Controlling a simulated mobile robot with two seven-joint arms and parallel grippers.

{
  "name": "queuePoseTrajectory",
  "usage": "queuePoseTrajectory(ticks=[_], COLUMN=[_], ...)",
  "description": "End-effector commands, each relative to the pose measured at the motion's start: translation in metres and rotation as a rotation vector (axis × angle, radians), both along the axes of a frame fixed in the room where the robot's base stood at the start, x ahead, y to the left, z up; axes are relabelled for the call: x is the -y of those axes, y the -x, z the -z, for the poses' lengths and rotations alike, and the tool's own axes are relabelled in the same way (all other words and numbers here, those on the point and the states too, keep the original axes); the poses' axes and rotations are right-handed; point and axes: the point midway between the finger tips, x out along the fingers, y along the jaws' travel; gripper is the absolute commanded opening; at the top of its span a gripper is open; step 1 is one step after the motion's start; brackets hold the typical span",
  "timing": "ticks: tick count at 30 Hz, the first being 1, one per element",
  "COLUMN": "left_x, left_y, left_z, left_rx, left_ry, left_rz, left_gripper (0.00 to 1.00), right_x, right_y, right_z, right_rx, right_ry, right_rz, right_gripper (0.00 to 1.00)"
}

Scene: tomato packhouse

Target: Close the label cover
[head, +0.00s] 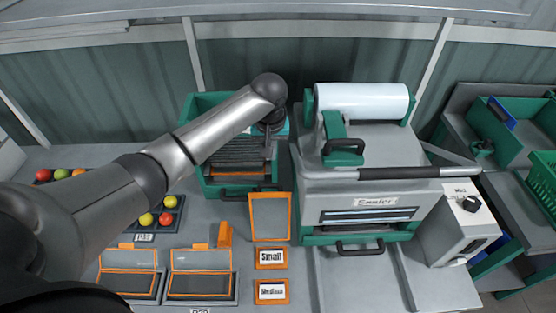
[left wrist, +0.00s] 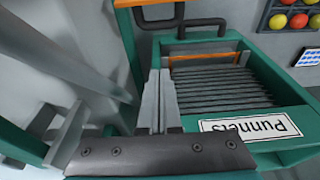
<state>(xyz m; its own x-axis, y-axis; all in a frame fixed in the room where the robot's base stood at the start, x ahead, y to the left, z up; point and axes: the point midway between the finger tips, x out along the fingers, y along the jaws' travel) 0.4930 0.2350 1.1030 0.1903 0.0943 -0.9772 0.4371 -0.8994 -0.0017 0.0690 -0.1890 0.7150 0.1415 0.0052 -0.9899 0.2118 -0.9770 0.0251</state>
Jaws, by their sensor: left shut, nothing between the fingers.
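No part is marked as the label cover, so I cannot tell for certain which it is. An orange-framed grey panel (head: 270,216) stands behind the orange-framed Small label (head: 271,258) and Medium label (head: 272,291). Two orange-edged clear covers (head: 129,258) (head: 201,259) are raised at the front left. In the head view my arm hides most of the gripper and part of the box (head: 193,108). My right gripper is out of view.
The Sealer machine (head: 375,202) with a white film roll (head: 361,101) and long bar handle (head: 390,174) stands to the right. A grey box (head: 455,230) is beside it. Tomato trays (head: 160,217) lie at left. Green crates (head: 510,130) stand far right.

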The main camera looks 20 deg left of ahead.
Motion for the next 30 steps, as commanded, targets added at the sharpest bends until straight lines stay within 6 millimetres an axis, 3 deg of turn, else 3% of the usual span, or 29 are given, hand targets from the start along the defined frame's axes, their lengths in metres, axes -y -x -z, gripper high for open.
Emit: queuePoseTrajectory(ticks=[6,8,21,30], left_x=[-0.002,-0.003,-0.009,0.003], left_y=[-0.004,-0.006,-0.019,0.006], left_z=[0.024,0.034,0.099,0.080], left_rx=[-0.003,-0.003,0.000,0.002], left_ry=[0.000,0.001,0.000,-0.001], left_rz=[-0.001,-0.001,0.000,0.005], left_gripper=[0.00,0.00,0.00,0.00], right_x=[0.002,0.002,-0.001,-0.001], right_y=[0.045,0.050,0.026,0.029], right_z=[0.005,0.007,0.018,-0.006], right_rx=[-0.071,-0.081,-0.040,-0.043], right_ry=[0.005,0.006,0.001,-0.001], right_rz=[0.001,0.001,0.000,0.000], right_gripper=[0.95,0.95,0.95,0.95])
